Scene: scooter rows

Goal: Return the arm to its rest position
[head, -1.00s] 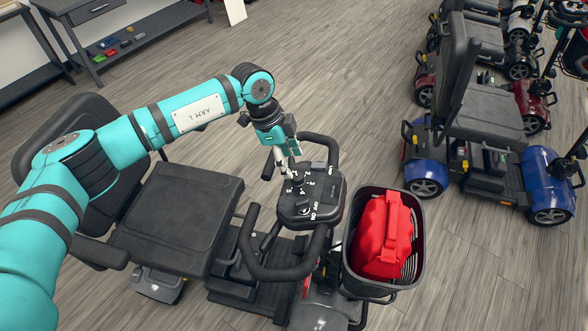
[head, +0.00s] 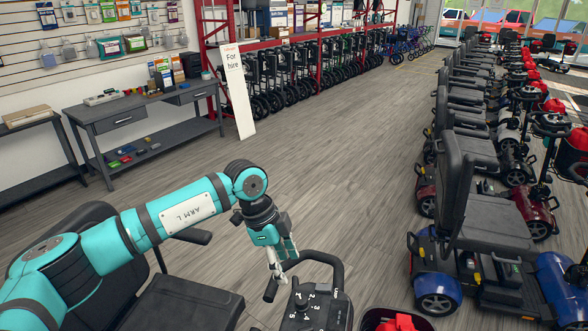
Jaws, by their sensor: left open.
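My left arm, in teal and black, comes in from the left in the head view. Its gripper (head: 277,262) hangs pointing down, open, just behind and left of the scooter's control panel (head: 312,309). I see nothing between its fingers. The panel is dark with white numbers and a knob, and a black looped handlebar (head: 325,258) rises around it. The scooter's dark seat (head: 185,303) is below my arm. My right gripper is not in view.
A red bag (head: 395,322) in the scooter's basket shows at the bottom edge. A row of parked scooters (head: 480,200) lines the right side. A grey workbench (head: 140,115) and a "For hire" sign (head: 237,92) stand at the back left. The middle floor is clear.

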